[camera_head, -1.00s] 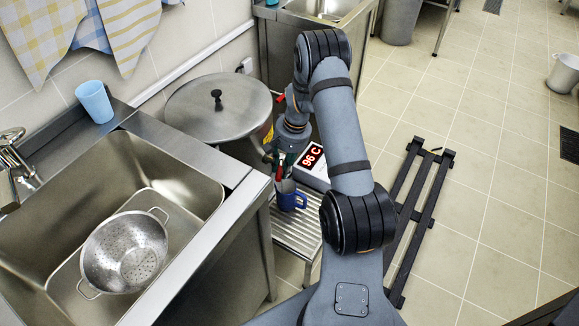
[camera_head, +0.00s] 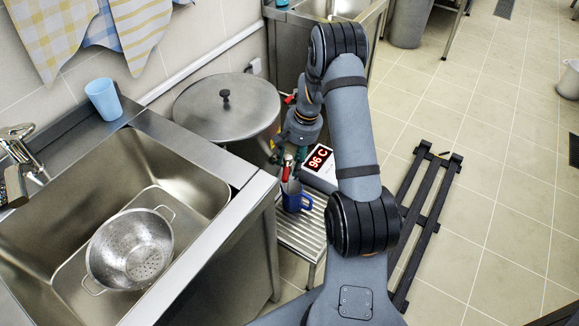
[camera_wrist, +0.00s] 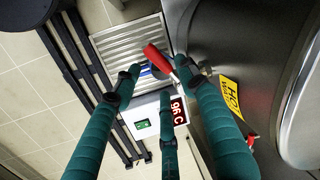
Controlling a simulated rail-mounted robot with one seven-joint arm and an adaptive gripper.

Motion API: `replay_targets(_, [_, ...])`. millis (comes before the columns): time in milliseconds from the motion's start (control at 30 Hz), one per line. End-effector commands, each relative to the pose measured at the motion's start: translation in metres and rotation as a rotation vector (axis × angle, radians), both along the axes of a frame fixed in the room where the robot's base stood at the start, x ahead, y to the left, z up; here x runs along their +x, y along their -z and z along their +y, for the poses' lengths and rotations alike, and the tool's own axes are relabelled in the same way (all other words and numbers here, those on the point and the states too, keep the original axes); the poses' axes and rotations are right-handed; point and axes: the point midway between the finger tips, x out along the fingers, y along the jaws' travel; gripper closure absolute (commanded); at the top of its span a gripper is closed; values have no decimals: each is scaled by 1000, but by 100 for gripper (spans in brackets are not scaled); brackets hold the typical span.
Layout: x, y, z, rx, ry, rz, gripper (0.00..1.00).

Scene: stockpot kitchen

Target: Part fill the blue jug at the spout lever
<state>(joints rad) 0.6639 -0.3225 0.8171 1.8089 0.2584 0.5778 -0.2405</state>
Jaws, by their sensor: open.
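The blue jug (camera_head: 293,200) stands upright on the slatted metal stand, below the red spout lever (camera_head: 287,171). In the wrist view a bit of blue shows behind the red lever (camera_wrist: 158,59); most of the jug is hidden there. My gripper (camera_head: 289,156) is open just above the lever. In the wrist view its green fingers (camera_wrist: 160,72) are spread, with the lever between or just beyond their tips; I cannot tell whether they touch it. The big lidded steel pot (camera_head: 226,108) stands left of my gripper. The jug's water level cannot be seen.
A white display box reading 96 C (camera_head: 321,167) sits close behind the jug. The slatted stand (camera_head: 305,232) is narrow, beside the sink unit (camera_head: 200,215) with a colander (camera_head: 130,250). A yellow HOT warning label (camera_wrist: 230,96) is on the pot. A black rack (camera_head: 425,225) lies on the floor.

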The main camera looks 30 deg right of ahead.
Motion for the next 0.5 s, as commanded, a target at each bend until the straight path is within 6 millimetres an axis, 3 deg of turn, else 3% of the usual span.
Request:
replay_targets(200, [-4, -48, -8, -2, -1, -5, 58])
replay_targets(500, [-9, -81, -13, -1, -1, -1, 58])
